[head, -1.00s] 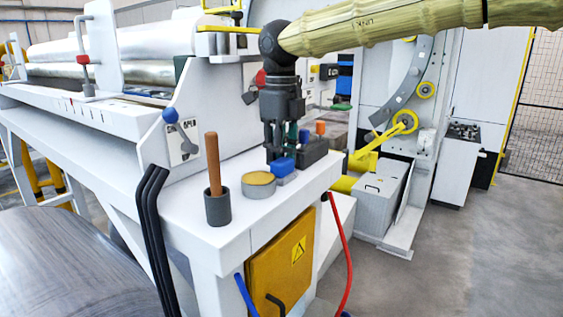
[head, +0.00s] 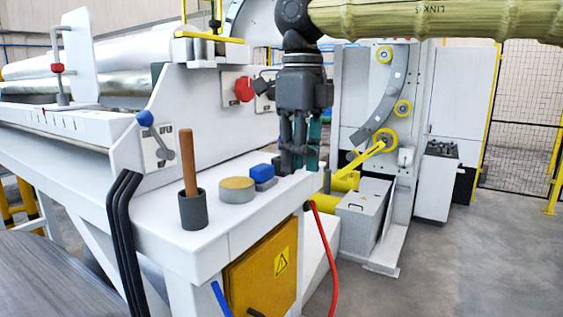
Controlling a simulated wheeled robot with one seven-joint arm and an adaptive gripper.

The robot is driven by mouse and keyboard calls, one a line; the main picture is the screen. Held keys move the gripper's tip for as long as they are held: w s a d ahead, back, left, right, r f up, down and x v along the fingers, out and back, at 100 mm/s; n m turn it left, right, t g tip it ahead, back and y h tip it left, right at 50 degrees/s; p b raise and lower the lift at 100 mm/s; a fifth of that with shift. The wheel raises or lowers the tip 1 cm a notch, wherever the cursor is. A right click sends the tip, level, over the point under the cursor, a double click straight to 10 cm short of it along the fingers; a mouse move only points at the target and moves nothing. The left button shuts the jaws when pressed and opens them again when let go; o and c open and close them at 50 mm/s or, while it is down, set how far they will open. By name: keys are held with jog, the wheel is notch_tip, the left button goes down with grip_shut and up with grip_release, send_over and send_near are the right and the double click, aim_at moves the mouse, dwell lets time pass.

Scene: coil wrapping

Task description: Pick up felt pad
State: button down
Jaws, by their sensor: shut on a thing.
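My gripper (head: 301,163) is low over the right end of the white bench, with its fingers pointing down. It is shut on a dark thing, mostly lost among the dark fingers; I cannot tell what it is. A blue block on a grey base (head: 263,173) lies on the bench just left of the fingers, apart from them. It may be the felt pad, but I cannot be sure. A round grey tin with a tan top (head: 237,189) stands left of it.
A grey cup (head: 193,211) with a wooden handle stands upright on the white bench top (head: 165,228). A red hose (head: 330,255) hangs off the bench's right end. Open floor lies to the right.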

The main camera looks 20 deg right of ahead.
jog(key=s, duration=0.2)
jog(key=shift+s+d+r, duration=0.1)
jog(key=shift+s+d, duration=0.25)
jog(key=shift+d, duration=0.05)
jog(key=shift+c, duration=2.2)
grip_release()
